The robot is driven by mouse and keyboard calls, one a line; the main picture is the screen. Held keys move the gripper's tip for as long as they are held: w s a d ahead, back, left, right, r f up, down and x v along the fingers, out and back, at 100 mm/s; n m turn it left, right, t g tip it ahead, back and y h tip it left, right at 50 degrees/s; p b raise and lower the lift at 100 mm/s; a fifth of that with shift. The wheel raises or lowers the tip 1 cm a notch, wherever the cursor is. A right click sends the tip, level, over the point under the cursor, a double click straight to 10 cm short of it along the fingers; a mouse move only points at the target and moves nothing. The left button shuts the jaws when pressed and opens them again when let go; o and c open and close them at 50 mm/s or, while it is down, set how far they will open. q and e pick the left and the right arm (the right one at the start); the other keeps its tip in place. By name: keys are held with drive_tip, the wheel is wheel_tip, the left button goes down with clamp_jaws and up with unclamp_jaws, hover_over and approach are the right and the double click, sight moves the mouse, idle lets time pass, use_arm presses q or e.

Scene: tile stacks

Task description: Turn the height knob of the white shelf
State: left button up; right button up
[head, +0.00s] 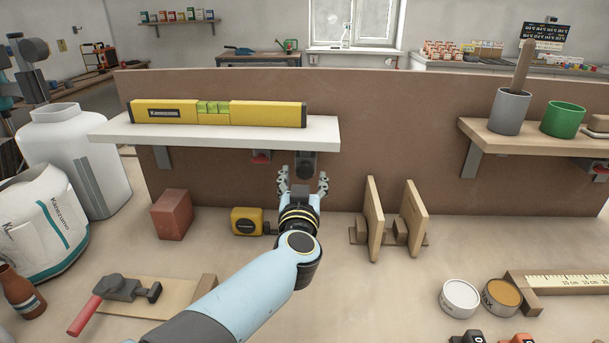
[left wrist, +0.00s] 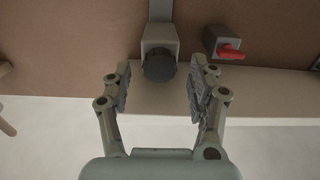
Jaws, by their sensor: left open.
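The white shelf (head: 225,142) is fixed to a brown board and carries a yellow spirit level (head: 218,113). Under its right end is a grey block with a dark round height knob (head: 304,160). The knob also shows in the left wrist view (left wrist: 159,65). A small red lever (head: 261,157) on a grey block sits beside the knob. It also shows in the left wrist view (left wrist: 231,52). My left gripper (head: 304,177) is open and empty just in front of the knob, with a finger to either side of it. My right gripper is out of view.
A red-brown block (head: 172,214) and a yellow tape measure (head: 247,221) stand below the shelf. Wooden upright boards (head: 374,219) stand right of the gripper. A wooden shelf (head: 490,137) with cups is at the right. White containers (head: 75,150) stand at the left.

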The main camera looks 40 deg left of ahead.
use_arm(q)
drive_tip(key=shift+w+a, duration=0.35)
drive_tip(key=shift+w, duration=0.2)
drive_tip(key=shift+w+a, duration=0.2)
drive_tip(key=shift+w, duration=0.15)
drive_tip(key=c, duration=1.1)
drive_tip(key=shift+c, duration=0.2)
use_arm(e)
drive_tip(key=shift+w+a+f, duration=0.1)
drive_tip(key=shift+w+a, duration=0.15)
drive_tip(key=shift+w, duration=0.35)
